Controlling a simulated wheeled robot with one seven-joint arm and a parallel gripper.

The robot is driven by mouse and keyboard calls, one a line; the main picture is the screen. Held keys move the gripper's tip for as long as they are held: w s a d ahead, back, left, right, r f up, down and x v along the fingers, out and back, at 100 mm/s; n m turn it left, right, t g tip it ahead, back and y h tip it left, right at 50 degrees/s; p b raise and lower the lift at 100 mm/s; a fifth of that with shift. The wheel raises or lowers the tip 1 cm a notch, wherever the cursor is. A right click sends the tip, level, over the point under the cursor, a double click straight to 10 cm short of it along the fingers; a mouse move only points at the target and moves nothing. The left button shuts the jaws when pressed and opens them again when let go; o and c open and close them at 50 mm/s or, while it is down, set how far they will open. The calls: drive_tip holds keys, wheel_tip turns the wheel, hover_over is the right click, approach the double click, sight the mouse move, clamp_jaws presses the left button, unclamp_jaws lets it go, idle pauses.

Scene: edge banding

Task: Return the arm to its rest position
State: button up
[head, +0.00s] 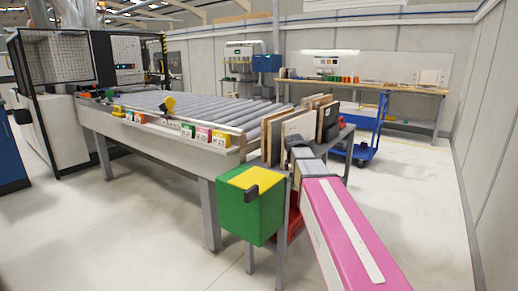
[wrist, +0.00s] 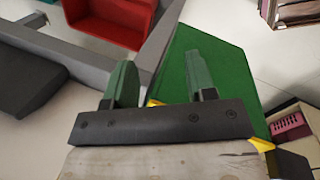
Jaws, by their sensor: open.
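My gripper (wrist: 162,62) shows in the wrist view with its two dark green fingers apart and nothing between them. A green box (wrist: 222,70) with yellow edges lies beyond and to the right of the fingers. In the head view the green box (head: 250,208) has a yellow top with a dark part on it. My pink arm (head: 345,232) reaches up from the lower right to a grey wrist (head: 303,156), close to the box and the upright boards (head: 298,128). My fingers cannot be made out in the head view.
A red bin (wrist: 115,18) stands low beside grey frame bars. The roller conveyor (head: 195,112) carries small coloured boxes (head: 203,134) along its edge. A blue trolley (head: 370,135) and a workbench (head: 365,88) are farther back. The floor at right is clear.

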drive_tip(key=s+d+f+m+g+y, duration=0.1)
drive_tip(key=s+d+f+m+g, duration=0.1)
drive_tip(key=s+f+m, duration=1.4)
drive_tip(key=s+f, duration=0.5)
drive_tip(key=f, duration=0.2)
drive_tip(key=shift+d+f+y, duration=0.2)
drive_tip(key=shift+f+y, duration=0.15)
drive_tip(key=shift+y, duration=0.05)
